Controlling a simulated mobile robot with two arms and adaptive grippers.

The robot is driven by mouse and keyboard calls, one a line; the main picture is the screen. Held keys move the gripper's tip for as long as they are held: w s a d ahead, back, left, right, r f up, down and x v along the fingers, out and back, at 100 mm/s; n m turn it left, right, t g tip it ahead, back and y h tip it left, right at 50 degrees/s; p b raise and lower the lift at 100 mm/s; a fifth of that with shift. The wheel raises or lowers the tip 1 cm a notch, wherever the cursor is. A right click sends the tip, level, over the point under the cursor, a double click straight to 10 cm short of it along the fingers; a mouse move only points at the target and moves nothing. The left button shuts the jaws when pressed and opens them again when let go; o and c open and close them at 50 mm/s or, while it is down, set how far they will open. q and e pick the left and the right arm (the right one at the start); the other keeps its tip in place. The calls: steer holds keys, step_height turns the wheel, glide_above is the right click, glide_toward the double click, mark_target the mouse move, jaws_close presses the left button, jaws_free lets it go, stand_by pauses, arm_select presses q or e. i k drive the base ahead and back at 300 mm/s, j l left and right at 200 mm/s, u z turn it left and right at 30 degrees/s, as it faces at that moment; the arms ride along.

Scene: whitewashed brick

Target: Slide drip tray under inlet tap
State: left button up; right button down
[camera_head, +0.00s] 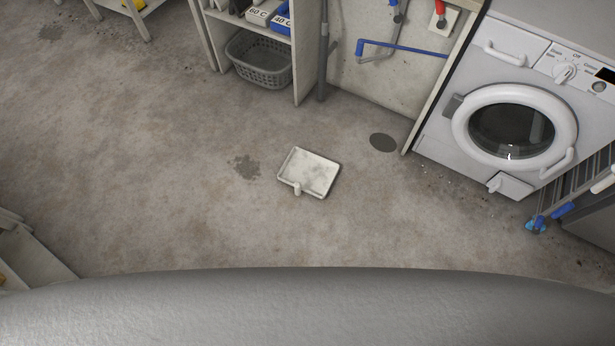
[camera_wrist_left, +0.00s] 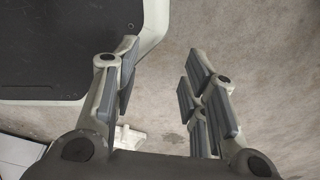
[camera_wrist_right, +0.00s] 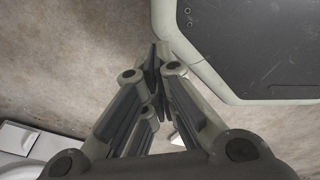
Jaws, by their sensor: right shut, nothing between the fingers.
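The drip tray (camera_head: 312,174) is a shallow, whitish, dirty square tray with a small knob on its front edge. It lies flat on the floor in the middle of the head view. A blue-handled tap (camera_head: 397,17) and a red-handled tap (camera_head: 440,19) are on the back wall, up and right of the tray. My left gripper (camera_wrist_left: 162,68) is open and empty above the floor in the left wrist view. My right gripper (camera_wrist_right: 157,62) is shut and empty in the right wrist view. Neither gripper shows in the head view, and both are away from the tray.
A white washing machine (camera_head: 450,150) stands right, beside a thin panel (camera_head: 428,108). A blue pipe (camera_head: 400,47) runs along the wall. A shelf holds a grey basket (camera_head: 259,60). A dark round patch (camera_head: 383,142) lies between tray and wall. A rack (camera_head: 575,195) stands right. The floor around the tray is clear.

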mark_target(313, 174)
steer(key=i+j, duration=0.2)
steer(key=j, duration=0.15)
steer(key=i+j, duration=0.2)
steer(key=j, duration=0.15)
steer(key=i+j+z, duration=0.1)
steer(key=j, duration=0.25)
steer(key=i+j, duration=0.25)
steer(key=j, duration=0.15)
